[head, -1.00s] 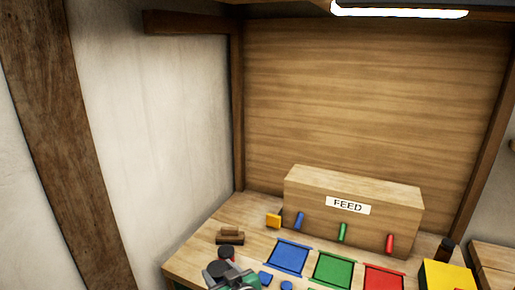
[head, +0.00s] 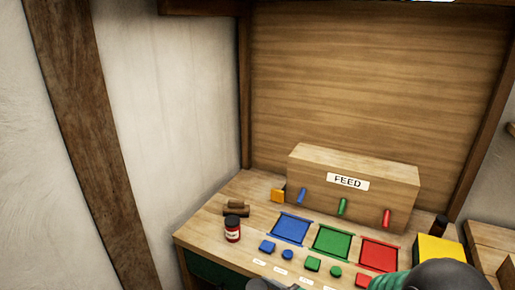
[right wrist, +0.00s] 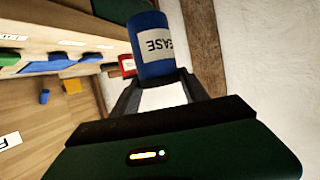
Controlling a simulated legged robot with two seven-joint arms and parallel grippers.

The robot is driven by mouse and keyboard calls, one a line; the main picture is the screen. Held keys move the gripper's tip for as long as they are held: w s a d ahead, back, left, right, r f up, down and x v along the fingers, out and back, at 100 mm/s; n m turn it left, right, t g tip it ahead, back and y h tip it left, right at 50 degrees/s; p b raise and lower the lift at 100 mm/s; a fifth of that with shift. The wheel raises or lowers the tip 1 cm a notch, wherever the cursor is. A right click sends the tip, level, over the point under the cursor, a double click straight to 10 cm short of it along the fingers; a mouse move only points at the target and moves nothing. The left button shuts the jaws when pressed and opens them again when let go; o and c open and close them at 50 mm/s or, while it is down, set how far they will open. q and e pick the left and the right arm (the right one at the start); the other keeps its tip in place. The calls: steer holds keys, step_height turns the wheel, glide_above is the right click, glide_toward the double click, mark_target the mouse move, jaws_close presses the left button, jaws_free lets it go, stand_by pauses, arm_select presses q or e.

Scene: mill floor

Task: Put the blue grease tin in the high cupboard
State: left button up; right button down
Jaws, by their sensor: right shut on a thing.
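The blue grease tin (right wrist: 151,46) is in the right wrist view, with part of its white label showing. My right gripper (right wrist: 158,80) is shut on it, one finger on each side. The tin does not show in the head view. There, a dark rounded part of my arm (head: 440,276) covers the lower right of the bench. My left gripper is not in view. No high cupboard can be made out in these frames.
A red tin with a dark lid (head: 232,230) stands at the bench's left edge, beside a small wooden block (head: 236,208). The bench (head: 205,225) also carries a FEED box (head: 330,195), coloured trays, buttons and a yellow box (head: 438,250). A white wall (head: 165,110) rises at left.

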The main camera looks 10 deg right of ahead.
steer(key=s+d+f+n+g+y, duration=0.3)
steer(key=s+d+f, duration=0.6)
steer(key=d+f, duration=0.2)
steer(key=shift+s+f+n+g+y, duration=0.2)
steer(key=shift+f+n+g+y, duration=0.15)
steer(key=shift+f, duration=0.25)
steer(key=shift+r, duration=0.1)
